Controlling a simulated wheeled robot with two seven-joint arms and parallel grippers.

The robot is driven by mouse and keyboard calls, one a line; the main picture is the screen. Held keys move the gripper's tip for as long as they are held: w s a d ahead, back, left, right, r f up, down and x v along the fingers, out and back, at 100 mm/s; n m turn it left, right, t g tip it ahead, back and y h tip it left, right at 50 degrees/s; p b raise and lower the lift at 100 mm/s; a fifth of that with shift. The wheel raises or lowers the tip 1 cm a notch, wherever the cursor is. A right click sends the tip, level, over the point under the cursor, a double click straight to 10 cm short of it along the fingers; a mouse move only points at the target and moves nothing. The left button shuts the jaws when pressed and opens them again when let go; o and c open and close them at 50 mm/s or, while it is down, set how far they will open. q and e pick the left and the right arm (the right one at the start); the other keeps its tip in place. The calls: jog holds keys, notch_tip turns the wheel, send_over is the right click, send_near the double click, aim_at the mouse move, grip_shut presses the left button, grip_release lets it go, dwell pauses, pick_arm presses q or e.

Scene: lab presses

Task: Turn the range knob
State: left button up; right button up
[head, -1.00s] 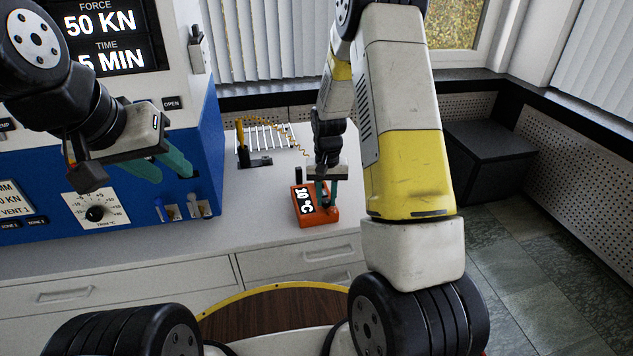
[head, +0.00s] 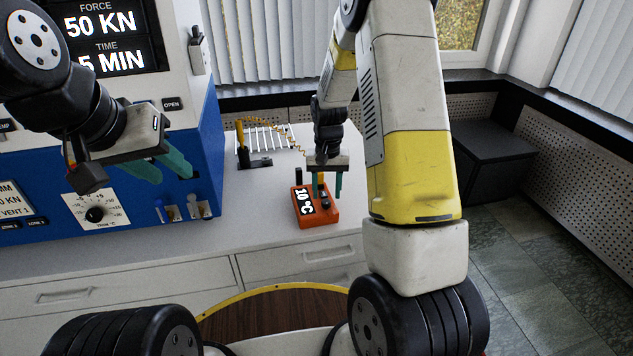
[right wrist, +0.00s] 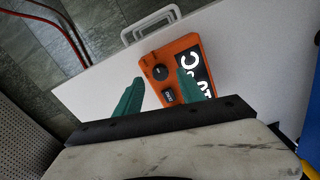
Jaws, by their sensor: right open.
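An orange box (head: 334,216) with a "10 °C" display (head: 304,201) sits on the bench. It also shows in the right wrist view (right wrist: 147,50), with a round black knob (right wrist: 160,72) and a small dark square (right wrist: 168,96) beside the display. My right gripper (head: 327,196) is above the box. In the right wrist view its teal fingers (right wrist: 160,77) are apart, with the knob showing between their tips; nothing is held. My left gripper (head: 172,178) is open and empty in front of the blue press.
The blue press (head: 120,222) at left has a dial (head: 95,213) and small levers (head: 183,210). A wire rack and a yellow-handled probe (head: 240,134) with a coiled cord stand behind the box. Bench top left of the box is clear.

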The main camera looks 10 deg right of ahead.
jog(key=shift+r, duration=2.35)
notch_tip(320, 180, up, 10)
jog(key=t, duration=0.2)
send_over(326, 202)
jog(key=s, duration=0.4)
jog(key=s+a+r+n+t+y, duration=0.1)
jog(key=s+r+t, duration=0.1)
jog(key=s+r, duration=0.4)
jog(key=s+a+r+n+t+y, duration=0.1)
jog(key=s+r+t, duration=0.1)
jog(key=s+r, duration=0.5)
jog(key=s, duration=0.6)
jog(key=shift+s+n, duration=0.3)
jog(key=shift+s, duration=0.05)
jog(key=shift+a, duration=0.1)
